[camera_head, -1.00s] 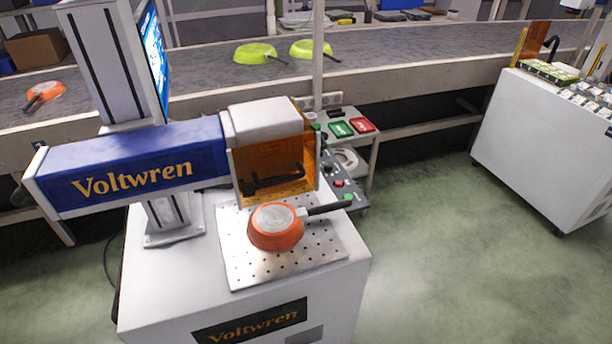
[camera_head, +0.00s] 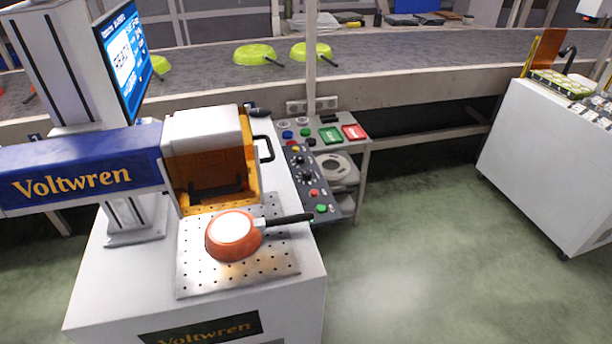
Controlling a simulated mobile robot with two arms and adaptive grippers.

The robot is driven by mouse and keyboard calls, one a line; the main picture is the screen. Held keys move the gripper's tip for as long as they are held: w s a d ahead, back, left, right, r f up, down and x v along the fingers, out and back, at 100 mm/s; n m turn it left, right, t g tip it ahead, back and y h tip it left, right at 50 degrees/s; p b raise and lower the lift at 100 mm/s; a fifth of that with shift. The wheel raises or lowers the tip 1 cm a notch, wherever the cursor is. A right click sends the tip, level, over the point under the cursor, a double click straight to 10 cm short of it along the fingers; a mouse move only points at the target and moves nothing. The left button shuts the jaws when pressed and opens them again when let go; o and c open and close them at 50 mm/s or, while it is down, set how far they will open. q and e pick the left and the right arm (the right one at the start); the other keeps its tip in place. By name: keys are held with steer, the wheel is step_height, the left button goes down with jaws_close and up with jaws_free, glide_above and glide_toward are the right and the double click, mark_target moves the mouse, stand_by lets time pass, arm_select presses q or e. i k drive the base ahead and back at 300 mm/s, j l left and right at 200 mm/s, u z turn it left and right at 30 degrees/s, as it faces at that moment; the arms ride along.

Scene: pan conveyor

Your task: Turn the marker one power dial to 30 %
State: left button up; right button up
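The marker machine (camera_head: 80,180) with the name Voltwren stands at the left, its orange-shielded head (camera_head: 208,150) over a perforated plate (camera_head: 200,280). An orange pan (camera_head: 235,235) lies upside down on the plate, its black handle pointing right. A dark control panel (camera_head: 316,185) sits on the machine's right side. It bears black dials, the upper one (camera_head: 298,160) and a lower one (camera_head: 307,177), and red and green buttons. The dial markings are too small to read, so I cannot tell which is the power dial or its setting. Neither of my grippers is in view.
A side stand (camera_head: 362,147) behind the panel carries a green and a red pad. The conveyor (camera_head: 400,50) runs across the back with lime-green pans (camera_head: 254,54). A white cabinet (camera_head: 545,150) stands at the right. The green floor (camera_head: 430,250) between is clear.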

mark_target(307, 175)
steer(key=i+l+z, duration=0.15)
steer(key=l+z, duration=0.25)
steer(key=i+l+z, duration=0.2)
steer(key=l+z, duration=0.15)
steer(key=i+l+z, duration=0.25)
steer(key=l+z, duration=0.15)
steer(key=i+l+z, duration=0.35)
steer(key=i+u, duration=0.3)
steer(key=i+l+u, duration=0.1)
steer(key=i+u, duration=0.2)
